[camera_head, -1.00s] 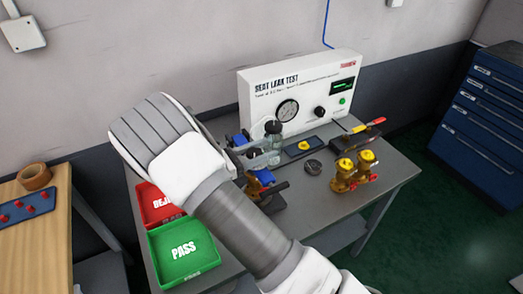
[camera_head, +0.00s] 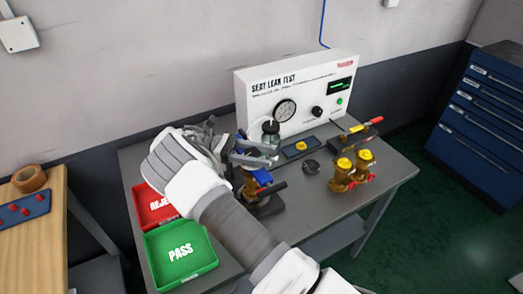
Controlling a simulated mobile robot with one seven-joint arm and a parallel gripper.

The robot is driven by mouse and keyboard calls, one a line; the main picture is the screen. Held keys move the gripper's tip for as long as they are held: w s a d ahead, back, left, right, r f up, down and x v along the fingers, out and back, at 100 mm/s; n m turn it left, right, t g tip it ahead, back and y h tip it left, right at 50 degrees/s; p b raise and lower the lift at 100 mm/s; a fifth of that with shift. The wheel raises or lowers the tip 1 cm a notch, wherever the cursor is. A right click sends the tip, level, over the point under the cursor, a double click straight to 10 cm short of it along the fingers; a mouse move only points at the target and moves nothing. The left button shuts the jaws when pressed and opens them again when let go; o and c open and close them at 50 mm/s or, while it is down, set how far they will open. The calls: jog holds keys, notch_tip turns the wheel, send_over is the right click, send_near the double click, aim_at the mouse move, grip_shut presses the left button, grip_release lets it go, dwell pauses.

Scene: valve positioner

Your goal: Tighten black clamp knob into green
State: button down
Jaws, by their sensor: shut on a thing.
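My gripper (camera_head: 255,157) is over the clamp fixture at the back left of the grey bench, with its fingers pointing right. It is shut on what appears to be the black clamp knob, which is largely hidden by the fingers and wrist. Below the fingers, a brass valve with a blue part (camera_head: 262,177) sits in the fixture. No green zone on the clamp can be made out. The seat leak test panel (camera_head: 297,95) behind has a round gauge (camera_head: 285,111) and a small green light (camera_head: 339,101).
A glass jar (camera_head: 271,132) stands close behind my gripper. A red reject tray (camera_head: 154,204) and green pass tray (camera_head: 181,252) are at the left. The front right bench is clear.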

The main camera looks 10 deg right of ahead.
jog(key=shift+s+m+g+y+p, duration=0.15)
jog(key=shift+m+g+y+p, duration=0.45)
jog(key=shift+g, duration=0.4)
jog(key=shift+c, duration=1.4)
grip_release()
jog(key=shift+r, duration=0.1)
jog(key=shift+r, duration=0.35)
jog(key=s+d+r, duration=0.4)
jog(key=d+r, duration=0.6)
jog(key=shift+s+d, duration=0.2)
jog(key=shift+d, duration=0.2)
jog(key=shift+r, duration=0.1)
